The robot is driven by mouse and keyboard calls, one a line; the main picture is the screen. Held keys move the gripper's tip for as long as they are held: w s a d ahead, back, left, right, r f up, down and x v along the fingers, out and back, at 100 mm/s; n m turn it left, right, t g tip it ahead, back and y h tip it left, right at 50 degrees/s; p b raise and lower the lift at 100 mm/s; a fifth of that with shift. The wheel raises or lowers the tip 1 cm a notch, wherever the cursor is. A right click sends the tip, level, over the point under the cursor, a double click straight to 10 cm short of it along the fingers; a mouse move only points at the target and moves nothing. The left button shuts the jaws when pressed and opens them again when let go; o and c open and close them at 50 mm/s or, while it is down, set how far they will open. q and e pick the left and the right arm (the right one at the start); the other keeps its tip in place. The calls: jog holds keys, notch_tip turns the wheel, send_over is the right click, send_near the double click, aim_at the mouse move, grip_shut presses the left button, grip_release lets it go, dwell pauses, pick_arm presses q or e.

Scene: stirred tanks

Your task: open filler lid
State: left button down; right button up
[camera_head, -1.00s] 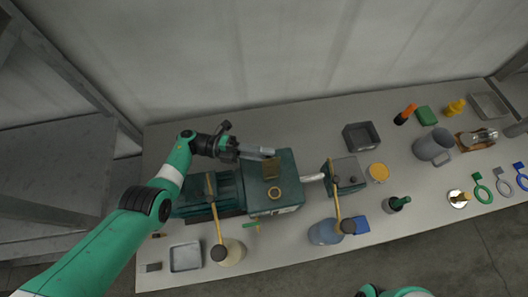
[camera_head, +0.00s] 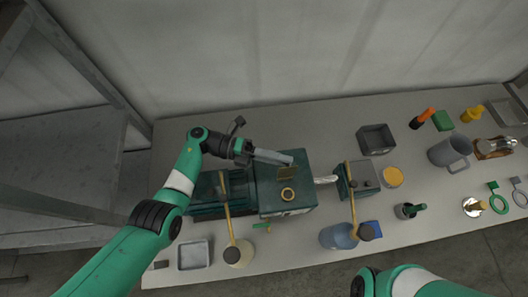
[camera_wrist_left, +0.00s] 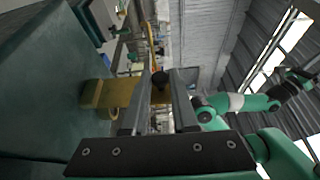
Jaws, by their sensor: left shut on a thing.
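The filler lid (camera_head: 288,173) is a small brass-coloured plate on top of the green tank housing (camera_head: 268,200). A brass ring (camera_head: 288,194) sits just in front of it. My left gripper (camera_head: 289,161) reaches in from the left, low over the housing, with its fingertips at the lid. In the left wrist view the lid (camera_wrist_left: 95,93) shows as a brass block reaching between the two grey fingers (camera_wrist_left: 158,95), which are shut on it. How far the lid is tilted is hard to tell. My right arm shows at the bottom of the head view; its gripper (camera_wrist_left: 300,76) is small in the wrist view.
The back left tabletop is clear.

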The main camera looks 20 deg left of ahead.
pick_arm(q)
jog(key=c, duration=0.7)
grip_release()
jog(key=shift+a, duration=0.1)
jog(key=a+b, duration=0.1)
jog(key=a, duration=0.2)
jog(key=s+a+b, duration=0.1)
jog(key=a, duration=0.3)
jog(key=a+b, duration=0.1)
jog(key=a, duration=0.3)
jog(key=shift+s+a+r, duration=0.15)
jog(key=shift+s+a, duration=0.05)
jog(key=shift+s, duration=0.05)
jog(key=shift+d, duration=0.15)
